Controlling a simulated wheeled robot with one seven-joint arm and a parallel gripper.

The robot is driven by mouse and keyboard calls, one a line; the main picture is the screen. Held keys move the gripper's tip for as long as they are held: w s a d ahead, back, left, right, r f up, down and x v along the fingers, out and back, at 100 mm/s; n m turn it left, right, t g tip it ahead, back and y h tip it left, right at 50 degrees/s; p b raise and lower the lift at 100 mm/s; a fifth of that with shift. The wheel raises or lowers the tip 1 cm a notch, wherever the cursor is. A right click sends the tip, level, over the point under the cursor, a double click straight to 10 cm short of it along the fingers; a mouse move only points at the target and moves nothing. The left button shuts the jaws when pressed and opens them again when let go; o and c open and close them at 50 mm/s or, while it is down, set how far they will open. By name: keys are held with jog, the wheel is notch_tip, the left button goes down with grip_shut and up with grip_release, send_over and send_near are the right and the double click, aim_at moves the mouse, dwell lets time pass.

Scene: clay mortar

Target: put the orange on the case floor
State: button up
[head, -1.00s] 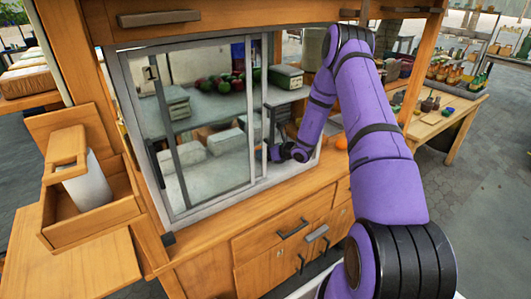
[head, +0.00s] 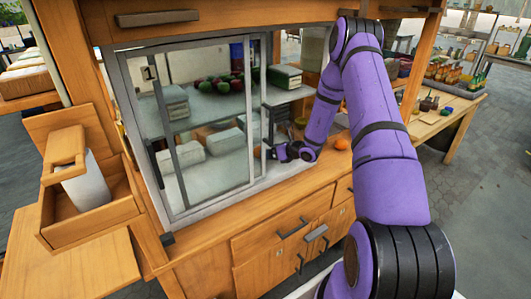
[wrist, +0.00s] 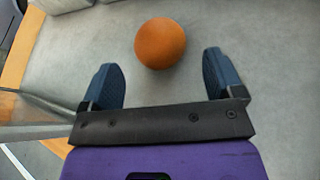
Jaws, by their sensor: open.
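In the wrist view an orange (wrist: 161,43) rests on the grey case floor (wrist: 265,65). It lies ahead of my gripper (wrist: 160,75), roughly centred between the two blue fingertips and a little beyond them. The fingers are spread wide, with a gap on each side of the orange, and hold nothing. In the head view my gripper (head: 273,152) reaches in at the right side of the case, partly behind the door frame. The case floor (head: 210,178) shows through the glass there. I cannot make out this orange in the head view.
A sliding glass door (head: 215,135) in a grey frame covers the case's left part. A round orange fruit (head: 342,143) sits on the wooden counter right of my forearm. Dark red and green fruit (head: 220,83) lie on the shelf inside. Pale blocks stand on the case floor.

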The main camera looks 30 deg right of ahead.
jog(key=v, duration=0.8)
jog(key=shift+s+r, duration=0.2)
jog(key=shift+s, duration=0.05)
jog(key=shift+d, duration=0.1)
